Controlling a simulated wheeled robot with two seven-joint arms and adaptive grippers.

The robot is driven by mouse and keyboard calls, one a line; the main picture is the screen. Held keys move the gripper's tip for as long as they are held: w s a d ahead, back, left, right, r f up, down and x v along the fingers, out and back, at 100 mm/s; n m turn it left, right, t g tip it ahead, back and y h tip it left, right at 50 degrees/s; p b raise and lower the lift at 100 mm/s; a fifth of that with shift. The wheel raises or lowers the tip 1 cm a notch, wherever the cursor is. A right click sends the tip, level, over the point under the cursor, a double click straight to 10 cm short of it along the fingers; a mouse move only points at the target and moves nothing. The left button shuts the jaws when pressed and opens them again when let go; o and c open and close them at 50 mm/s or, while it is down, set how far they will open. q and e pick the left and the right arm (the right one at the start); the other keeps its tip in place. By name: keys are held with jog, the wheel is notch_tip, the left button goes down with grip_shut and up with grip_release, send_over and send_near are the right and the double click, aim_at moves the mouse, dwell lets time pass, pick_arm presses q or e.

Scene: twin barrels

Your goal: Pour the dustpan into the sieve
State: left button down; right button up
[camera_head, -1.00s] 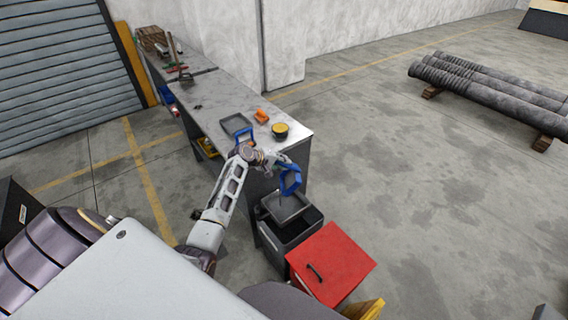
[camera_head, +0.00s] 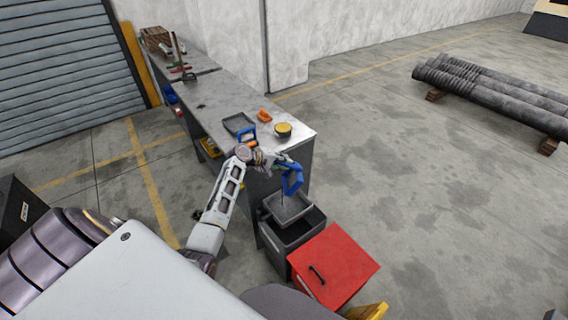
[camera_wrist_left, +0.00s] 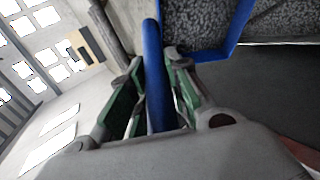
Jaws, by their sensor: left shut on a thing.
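A blue dustpan (camera_head: 293,181) hangs steeply tilted above the sieve. My left gripper (camera_head: 279,161) is shut on its handle. In the left wrist view the blue handle (camera_wrist_left: 153,60) stands between the green-lined fingers of the gripper (camera_wrist_left: 156,72). A speckled grey surface edged by the blue rim shows at the upper right there; I cannot tell how much the pan holds. The sieve (camera_head: 289,207), a grey square tray, sits on top of a dark open bin (camera_head: 283,254). My right gripper is not in view.
A red-topped box (camera_head: 340,262) stands against the bin's right side. The workbench (camera_head: 215,95) behind carries a dark tray (camera_head: 238,124), an orange item (camera_head: 264,115) and a yellow-topped pot (camera_head: 283,130). The floor to the right is open up to the stacked logs (camera_head: 490,88).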

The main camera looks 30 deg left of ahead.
pick_arm(q)
jog(key=shift+s+a+b, duration=0.15)
jog(key=shift+a+b, duration=0.05)
jog(key=shift+b, duration=0.35)
jog(key=shift+s+a+n+t+h+b, duration=0.3)
jog(key=shift+s+a+t+h+b, duration=0.4)
jog(key=shift+b, duration=1.3)
jog(key=shift+s+a+f+t+h+b, duration=0.2)
jog(key=shift+a+t+b, duration=0.15)
jog(key=shift+b, duration=0.25)
jog(key=shift+s+a+f+t+h+b, duration=0.1)
jog(key=shift+s+a+t+b, duration=0.2)
jog(key=shift+b, duration=0.3)
dwell(0.5)
jog(key=shift+a, duration=0.1)
jog(key=shift+s+a+b, duration=0.1)
jog(key=shift+a+b, duration=0.1)
jog(key=shift+b, duration=0.3)
jog(key=shift+s+a+n+t+h, duration=0.1)
jog(key=shift+a+n+t+h, duration=0.05)
jog(key=shift+n+t+h, duration=0.15)
jog(key=shift+a+f+b, duration=0.1)
jog(key=shift+b, duration=0.35)
